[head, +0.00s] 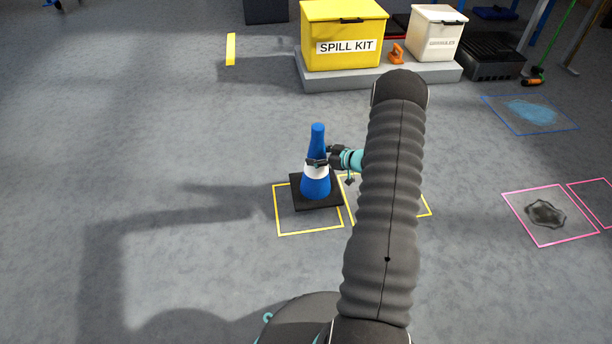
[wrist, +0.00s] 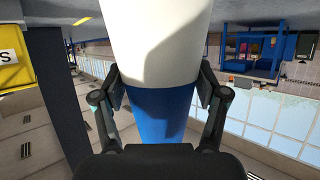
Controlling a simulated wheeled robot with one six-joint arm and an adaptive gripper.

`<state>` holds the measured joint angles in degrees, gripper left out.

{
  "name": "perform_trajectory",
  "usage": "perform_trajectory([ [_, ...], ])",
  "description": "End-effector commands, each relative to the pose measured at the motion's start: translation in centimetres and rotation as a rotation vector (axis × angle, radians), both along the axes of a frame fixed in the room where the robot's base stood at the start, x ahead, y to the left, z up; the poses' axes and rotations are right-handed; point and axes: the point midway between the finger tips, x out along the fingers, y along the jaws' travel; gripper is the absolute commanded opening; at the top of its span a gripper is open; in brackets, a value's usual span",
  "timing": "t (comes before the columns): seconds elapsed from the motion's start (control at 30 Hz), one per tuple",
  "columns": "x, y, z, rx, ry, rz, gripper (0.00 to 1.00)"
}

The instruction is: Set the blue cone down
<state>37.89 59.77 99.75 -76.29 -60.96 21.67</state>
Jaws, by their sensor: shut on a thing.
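The blue cone (head: 316,186) has a white band and a square black base, and it is upright in the head view. Its base appears over the back part of a yellow outlined square (head: 309,231) on the floor; I cannot tell if it touches the floor. My gripper (head: 317,163) is shut on the cone around its white band, coming from the right. In the wrist view, the cone's blue and white body (wrist: 160,110) fills the space between the two fingers. My arm hides part of a second yellow outline (head: 425,213) to the right.
A yellow spill kit box (head: 344,25) and a white granules box (head: 436,40) stand on a grey platform (head: 380,75) behind. Pink outlines with a dark stain (head: 545,213) and a blue outline with a blue patch (head: 530,111) lie right. The floor to the left is clear.

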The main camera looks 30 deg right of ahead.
Motion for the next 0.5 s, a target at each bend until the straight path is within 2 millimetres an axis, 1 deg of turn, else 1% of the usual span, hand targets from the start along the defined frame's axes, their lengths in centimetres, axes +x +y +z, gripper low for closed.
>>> perform_trajectory([
  [0.03,0.0,1.2,-0.6,0.002,0.001,0.003,0.03],
  [0.2,-0.1,3.6,-2.0,0.001,-0.002,0.002,0.03],
  [0.33,-0.1,4.4,-2.5,0.000,-0.002,0.000,0.03],
  [0.5,-0.1,4.5,-3.5,0.000,-0.002,-0.001,0.03],
])
